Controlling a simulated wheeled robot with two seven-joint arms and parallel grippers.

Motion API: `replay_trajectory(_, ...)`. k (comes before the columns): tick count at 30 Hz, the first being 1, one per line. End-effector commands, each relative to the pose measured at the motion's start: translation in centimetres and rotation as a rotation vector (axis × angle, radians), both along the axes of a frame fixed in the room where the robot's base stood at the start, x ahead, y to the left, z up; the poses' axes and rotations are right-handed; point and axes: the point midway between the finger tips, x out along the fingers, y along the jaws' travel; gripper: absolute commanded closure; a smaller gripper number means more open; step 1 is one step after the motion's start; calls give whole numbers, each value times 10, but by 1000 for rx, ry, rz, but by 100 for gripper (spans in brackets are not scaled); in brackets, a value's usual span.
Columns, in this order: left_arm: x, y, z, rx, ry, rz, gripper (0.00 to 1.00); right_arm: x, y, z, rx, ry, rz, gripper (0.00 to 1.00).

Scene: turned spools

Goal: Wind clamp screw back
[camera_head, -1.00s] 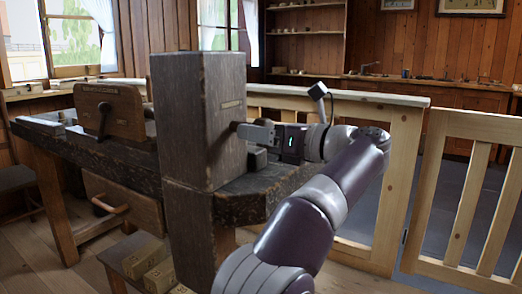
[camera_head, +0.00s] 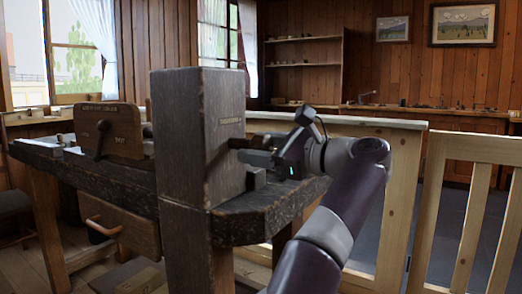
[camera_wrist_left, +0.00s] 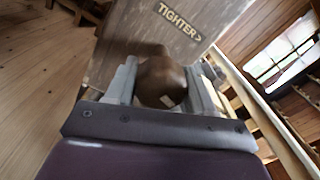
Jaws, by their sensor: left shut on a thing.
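The clamp's tall dark wooden block (camera_head: 185,130) stands on the bench end, with small lettering on its right face. The clamp screw's brown wooden handle (camera_head: 248,142) sticks out from that face. My left gripper (camera_head: 258,158) is at this face, with its fingers at the handle. In the left wrist view, the rounded brown end of the handle (camera_wrist_left: 163,82) sits between the two grey fingers of my gripper (camera_wrist_left: 165,70), which is shut on it. The block (camera_wrist_left: 140,30) behind it carries the word "TIGHTER>". The screw's thread is hidden. My right gripper is not in view.
The dark bench top (camera_head: 270,208) runs under the block. A wooden board with a crank (camera_head: 108,130) stands on the bench at left, above a drawer (camera_head: 120,215). A pale wooden railing (camera_head: 405,190) stands close behind and right of my arm.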

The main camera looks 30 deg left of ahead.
Motion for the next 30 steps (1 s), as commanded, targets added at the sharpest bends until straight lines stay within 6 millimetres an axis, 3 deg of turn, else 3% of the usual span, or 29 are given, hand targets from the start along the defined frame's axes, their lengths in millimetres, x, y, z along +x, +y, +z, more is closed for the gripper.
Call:
replay_trajectory(13,0,1,-2,-3,-6,4,78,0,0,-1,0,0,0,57)
replay_trajectory(14,0,1,-2,-3,-6,4,44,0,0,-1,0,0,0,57)
replay_trajectory(15,0,1,-2,-2,-6,4,31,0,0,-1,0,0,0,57)
replay_trajectory(16,0,1,-2,-2,-6,4,25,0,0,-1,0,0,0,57)
replay_trajectory(25,0,-2,0,-1,-7,0,25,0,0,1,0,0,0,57)
replay_trajectory(30,-1,-33,3,0,-7,-3,25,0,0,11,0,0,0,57)
